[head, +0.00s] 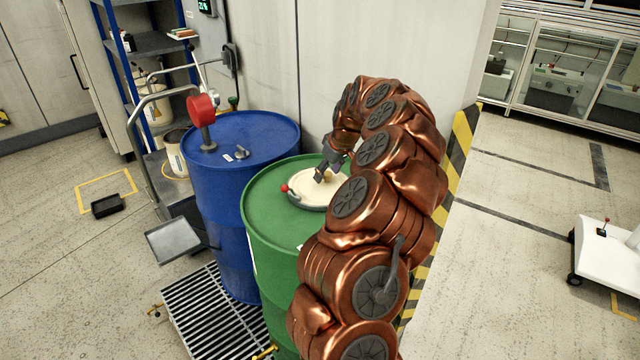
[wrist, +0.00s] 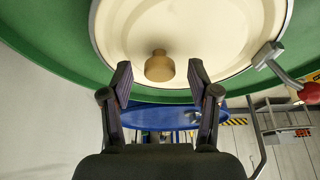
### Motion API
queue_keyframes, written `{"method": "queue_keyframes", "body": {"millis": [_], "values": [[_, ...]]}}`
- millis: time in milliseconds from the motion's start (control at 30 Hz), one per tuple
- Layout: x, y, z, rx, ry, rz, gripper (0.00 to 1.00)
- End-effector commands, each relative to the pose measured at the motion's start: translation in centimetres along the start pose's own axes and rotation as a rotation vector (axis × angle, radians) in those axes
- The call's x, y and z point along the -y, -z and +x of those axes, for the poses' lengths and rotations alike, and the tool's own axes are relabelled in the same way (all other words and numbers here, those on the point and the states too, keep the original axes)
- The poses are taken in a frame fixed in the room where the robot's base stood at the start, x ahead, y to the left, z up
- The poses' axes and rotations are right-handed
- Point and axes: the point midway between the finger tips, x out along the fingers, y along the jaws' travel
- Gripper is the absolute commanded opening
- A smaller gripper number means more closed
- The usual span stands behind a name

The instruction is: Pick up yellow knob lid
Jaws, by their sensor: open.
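The cream lid (head: 310,192) lies on top of the green drum (head: 262,215) in the head view, and fills the top of the wrist view (wrist: 215,40). My gripper (wrist: 160,78) is open, one finger on each side of the knob in the picture, with gaps on both sides. I cannot tell how far the fingertips are from the lid's surface.
A clamp lever with a red ball (head: 285,188) sits at the lid's rim. A blue drum (head: 235,180) with a red-topped fitting (head: 202,112) stands to the left. A wall with a striped yellow-black edge (head: 462,140) is close behind my arm. A floor grate (head: 210,315) lies in front.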

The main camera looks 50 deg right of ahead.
Motion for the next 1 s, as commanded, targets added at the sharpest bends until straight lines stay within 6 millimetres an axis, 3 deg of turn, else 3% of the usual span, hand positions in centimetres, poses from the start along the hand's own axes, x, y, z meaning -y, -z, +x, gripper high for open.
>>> {"method": "queue_keyframes", "body": {"millis": [300, 900, 1000], "values": [[-0.03, -0.03, 1.08, -0.001, -0.001, 0.001, 0.61], [-0.03, -0.05, 1.07, 0.000, 0.000, 0.001, 0.00], [-0.03, -0.05, 1.06, 0.000, 0.000, 0.001, 0.00]]}}
